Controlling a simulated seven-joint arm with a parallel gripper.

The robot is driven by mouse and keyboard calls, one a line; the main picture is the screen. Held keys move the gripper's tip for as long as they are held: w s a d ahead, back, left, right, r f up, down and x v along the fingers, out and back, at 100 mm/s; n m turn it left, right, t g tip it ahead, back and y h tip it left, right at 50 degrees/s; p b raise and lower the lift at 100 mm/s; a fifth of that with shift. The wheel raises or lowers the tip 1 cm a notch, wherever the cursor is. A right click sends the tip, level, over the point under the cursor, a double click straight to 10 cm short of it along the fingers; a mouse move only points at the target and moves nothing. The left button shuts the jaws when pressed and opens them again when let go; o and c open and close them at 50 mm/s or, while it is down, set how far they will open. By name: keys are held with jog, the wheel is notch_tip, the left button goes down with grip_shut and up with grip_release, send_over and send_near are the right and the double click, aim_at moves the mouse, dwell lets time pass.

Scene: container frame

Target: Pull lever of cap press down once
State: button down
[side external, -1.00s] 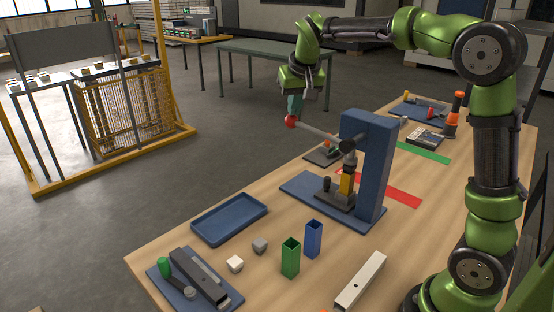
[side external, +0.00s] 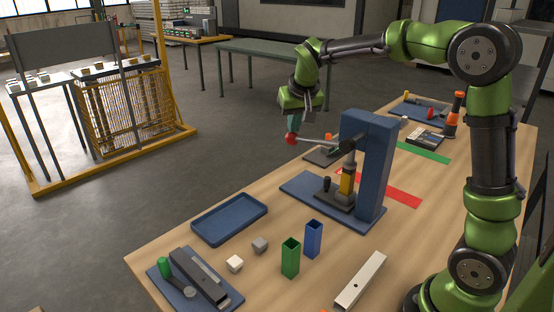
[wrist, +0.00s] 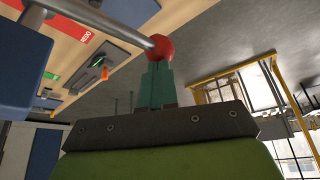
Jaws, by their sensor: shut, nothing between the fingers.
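The cap press (side external: 368,165) is a blue frame on a blue base plate on the wooden table. Its grey lever (side external: 318,142) reaches out to the left and ends in a red ball knob (side external: 291,139). The lever is roughly level. My gripper (side external: 293,128) is shut and points down, its teal fingertips at the top of the knob. In the wrist view the fingertips (wrist: 156,70) meet the red knob (wrist: 160,47) and appear to touch it. Nothing is seen between the fingers. A yellow and dark part (side external: 347,182) stands under the press's ram.
A blue tray (side external: 230,218), a green box (side external: 290,258) and a blue box (side external: 313,238) stand in front of the press. Red (side external: 390,188) and green (side external: 424,152) strips lie behind it. The air left of the lever is clear.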

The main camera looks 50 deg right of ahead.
notch_tip(320, 180, up, 15)
dwell(1.7)
jog(key=s+a+f+t+y, duration=0.1)
jog(key=s+a+f, duration=0.3)
jog(key=s, duration=0.4)
jog(key=s+a+f+n+y, duration=0.1)
jog(key=s+a+f+y, duration=0.1)
jog(key=s+a+f, duration=0.2)
jog(key=s+a+f+n+t+y, duration=0.1)
jog(key=s+a+f, duration=0.3)
jog(key=s+f, duration=0.3)
jog(key=s, duration=0.4)
jog(key=shift+s+a+t+y, duration=0.3)
jog(key=shift+s, duration=0.05)
